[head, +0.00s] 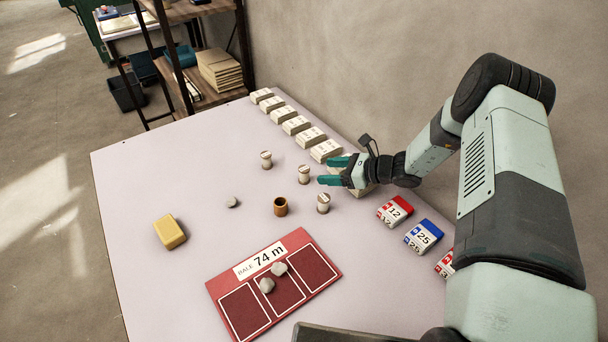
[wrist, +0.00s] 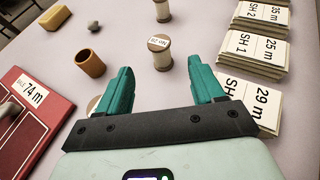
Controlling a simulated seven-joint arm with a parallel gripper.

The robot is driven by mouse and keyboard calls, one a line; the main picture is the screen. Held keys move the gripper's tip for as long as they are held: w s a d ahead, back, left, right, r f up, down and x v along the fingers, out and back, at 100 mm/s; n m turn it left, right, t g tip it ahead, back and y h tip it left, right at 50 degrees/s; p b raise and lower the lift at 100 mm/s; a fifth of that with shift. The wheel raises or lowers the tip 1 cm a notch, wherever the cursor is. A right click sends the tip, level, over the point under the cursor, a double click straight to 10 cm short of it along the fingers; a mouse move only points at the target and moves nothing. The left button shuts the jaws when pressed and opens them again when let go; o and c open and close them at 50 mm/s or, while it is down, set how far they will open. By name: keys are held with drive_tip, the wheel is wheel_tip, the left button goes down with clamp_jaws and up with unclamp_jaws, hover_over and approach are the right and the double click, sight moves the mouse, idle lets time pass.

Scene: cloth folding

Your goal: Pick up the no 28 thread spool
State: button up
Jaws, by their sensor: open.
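Three pale thread spools with wooden ends stand on the table: a far one (head: 266,160), a middle one (head: 304,174) and a near one (head: 323,204). In the wrist view the middle spool (wrist: 160,52) has a label on its top, too small to read surely as 28. The far spool (wrist: 162,10) is cut by the top edge. The near one is mostly hidden behind the left finger. My gripper (head: 334,171) is open and empty, its teal fingers (wrist: 162,68) pointing toward the middle spool, which stands just beyond the fingertips, apart from them.
A brown cup (head: 281,207) and a grey stone (head: 232,202) stand left of the spools. A yellow block (head: 170,231), a red "74 m" board (head: 232,296) with stones, a row of label stacks (head: 296,125) and red and blue number blocks (head: 424,237) surround them.

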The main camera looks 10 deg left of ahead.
sight(309, 170)
drive_tip(key=x, duration=0.7)
drive_tip(key=shift+a+f, duration=0.2)
